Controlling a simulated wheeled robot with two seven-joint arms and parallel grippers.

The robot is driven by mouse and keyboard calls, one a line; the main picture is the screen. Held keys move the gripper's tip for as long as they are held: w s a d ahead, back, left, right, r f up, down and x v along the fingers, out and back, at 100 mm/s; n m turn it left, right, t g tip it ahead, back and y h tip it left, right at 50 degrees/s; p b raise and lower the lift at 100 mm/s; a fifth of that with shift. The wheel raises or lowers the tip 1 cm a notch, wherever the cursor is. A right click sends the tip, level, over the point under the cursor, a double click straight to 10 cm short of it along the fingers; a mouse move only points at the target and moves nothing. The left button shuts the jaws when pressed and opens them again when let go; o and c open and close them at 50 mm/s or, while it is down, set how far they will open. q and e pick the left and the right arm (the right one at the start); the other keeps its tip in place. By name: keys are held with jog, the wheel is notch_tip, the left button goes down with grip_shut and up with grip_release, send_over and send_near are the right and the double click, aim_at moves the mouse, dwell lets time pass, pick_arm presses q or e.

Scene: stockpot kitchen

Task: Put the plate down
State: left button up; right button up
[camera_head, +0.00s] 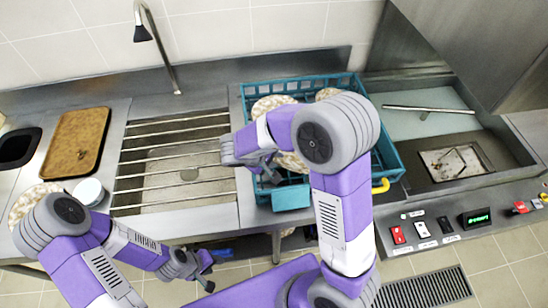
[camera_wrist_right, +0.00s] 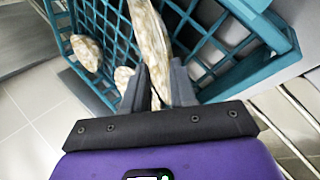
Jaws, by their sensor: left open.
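A speckled cream-and-brown plate (camera_head: 291,162) stands in the teal dish rack (camera_head: 394,165), partly hidden by my right arm. My right gripper (camera_head: 262,172) is over the rack's left front part. In the right wrist view the plate (camera_wrist_right: 148,28) is seen nearly edge-on, and its near edge lies between the two fingers of my right gripper (camera_wrist_right: 158,80), which look shut on it. The plate's lower part is hidden. My left gripper (camera_head: 205,272) is open and empty, low in front of the counter's front edge.
Other speckled plates (camera_head: 272,104) stand in the rack. At left are a brown tray (camera_head: 76,142), a white bowl (camera_head: 88,191) and another plate (camera_head: 30,203). A barred sink (camera_head: 170,165) with a tap (camera_head: 158,40) lies left of the rack; a machine bay with switches lies right.

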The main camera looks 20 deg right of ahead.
jog(key=p+v, duration=0.3)
jog(key=v, duration=0.9)
jog(key=shift+r+p, duration=0.1)
jog(key=shift+p, duration=0.3)
